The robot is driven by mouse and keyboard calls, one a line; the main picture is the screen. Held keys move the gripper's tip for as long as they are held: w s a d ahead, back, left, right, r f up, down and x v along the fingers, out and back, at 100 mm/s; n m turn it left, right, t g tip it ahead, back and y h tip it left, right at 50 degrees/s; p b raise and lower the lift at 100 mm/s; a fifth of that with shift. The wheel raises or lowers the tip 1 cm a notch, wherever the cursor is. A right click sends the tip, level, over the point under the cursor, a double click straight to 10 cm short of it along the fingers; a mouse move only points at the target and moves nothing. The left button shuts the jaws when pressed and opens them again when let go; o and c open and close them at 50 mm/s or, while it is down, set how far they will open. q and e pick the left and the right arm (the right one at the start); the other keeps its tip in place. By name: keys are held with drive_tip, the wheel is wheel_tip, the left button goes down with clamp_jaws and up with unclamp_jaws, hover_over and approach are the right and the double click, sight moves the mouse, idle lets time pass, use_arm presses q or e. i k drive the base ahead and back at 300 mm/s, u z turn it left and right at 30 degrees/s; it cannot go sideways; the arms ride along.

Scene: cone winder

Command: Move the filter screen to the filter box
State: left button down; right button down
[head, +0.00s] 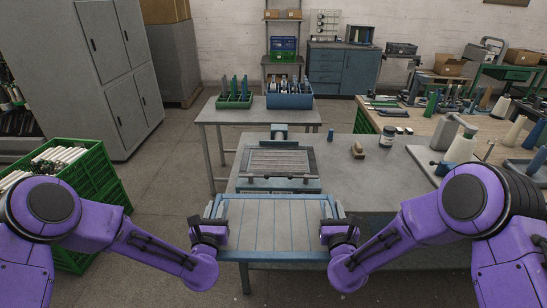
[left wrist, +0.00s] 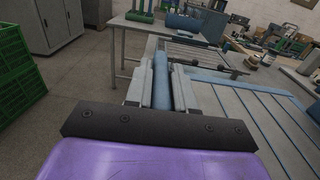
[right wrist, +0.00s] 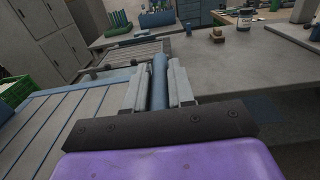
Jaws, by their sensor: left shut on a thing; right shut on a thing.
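The filter screen (head: 272,222) is a wide pale panel with blue strips and a blue frame, lying about level in front of me. My left gripper (head: 211,229) is shut on the blue bar at its left side; that bar (left wrist: 161,80) shows between the fingers in the left wrist view. My right gripper (head: 338,231) is shut on the matching bar (right wrist: 159,80) at its right side. What looks like the filter box (head: 281,163), a grey unit with a slatted top, stands just beyond the screen. I cannot tell whether the screen touches the support below.
A grey table (head: 375,168) carries small items to the right of the box. Behind it a smaller table (head: 225,115) holds a green rack and a blue bin (head: 290,99). Green crates (head: 88,180) stand at left. A wooden bench (head: 440,124) is at right.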

sight(279, 160)
drive_tip(key=z, duration=0.05)
drive_tip(key=i, duration=1.4)
